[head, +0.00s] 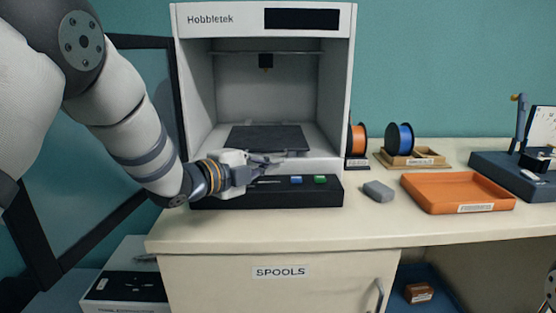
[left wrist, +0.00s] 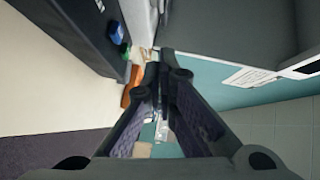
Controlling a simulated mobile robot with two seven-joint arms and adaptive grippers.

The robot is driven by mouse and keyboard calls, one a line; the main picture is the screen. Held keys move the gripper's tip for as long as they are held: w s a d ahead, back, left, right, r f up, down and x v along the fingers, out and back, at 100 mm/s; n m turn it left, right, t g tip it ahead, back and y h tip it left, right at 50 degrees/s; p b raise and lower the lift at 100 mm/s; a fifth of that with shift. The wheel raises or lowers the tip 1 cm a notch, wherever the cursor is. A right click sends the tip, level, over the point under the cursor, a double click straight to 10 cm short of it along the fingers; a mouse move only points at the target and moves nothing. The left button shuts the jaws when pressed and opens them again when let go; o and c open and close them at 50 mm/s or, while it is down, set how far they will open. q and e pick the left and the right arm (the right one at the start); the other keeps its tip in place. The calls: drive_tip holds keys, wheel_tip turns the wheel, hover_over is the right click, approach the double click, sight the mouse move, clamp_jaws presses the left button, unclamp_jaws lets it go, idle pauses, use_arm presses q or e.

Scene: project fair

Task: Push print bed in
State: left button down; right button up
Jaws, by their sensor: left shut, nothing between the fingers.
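The white Hobbletek printer (head: 195,85) stands on the bench with its front open. Its dark print bed (head: 268,138) lies flat inside, near the front of the chamber, on a pale base. My left gripper (head: 268,163) is at the printer's front, just below and in front of the bed's left part, pointing right. Its fingers are shut with nothing between them; they also show closed in the left wrist view (left wrist: 163,75). I cannot tell whether they touch the printer. The print bed cannot be made out for certain in the left wrist view.
The printer's glass door (head: 95,165) hangs open at the left, behind my left arm. Blue and green buttons sit on the black front panel (head: 330,192). Right of it are a grey block (head: 378,191), an orange tray (head: 458,188) and filament spools (head: 400,138).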

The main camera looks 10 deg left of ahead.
sight(277, 152)
use_arm(q)
drive_tip(key=w, duration=0.2)
drive_tip(key=w+f, duration=0.1)
drive_tip(key=w+f+b, duration=0.1)
drive_tip(key=w, duration=0.1)
drive_tip(key=shift+w+d, duration=0.35)
drive_tip(key=shift+w+a, duration=0.15)
drive_tip(key=shift+w, duration=0.15)
drive_tip(key=shift+w+r, duration=0.15)
use_arm(e)
drive_tip(key=shift+s+f+g, duration=0.5)
drive_tip(key=shift+s+f, duration=0.5)
drive_tip(key=shift+s, duration=0.1)
use_arm(q)
drive_tip(key=w, duration=0.1)
drive_tip(key=w+b, duration=0.1)
drive_tip(key=w+a+f+b, duration=0.1)
drive_tip(key=shift+w+a, duration=0.1)
drive_tip(key=shift+w, duration=0.25)
drive_tip(key=shift+w+r, duration=0.1)
drive_tip(key=shift+w, duration=0.05)
drive_tip(key=shift+r, duration=0.15)
use_arm(e)
drive_tip(key=shift+s+f+g, duration=0.4)
drive_tip(key=shift+s+f, duration=0.8)
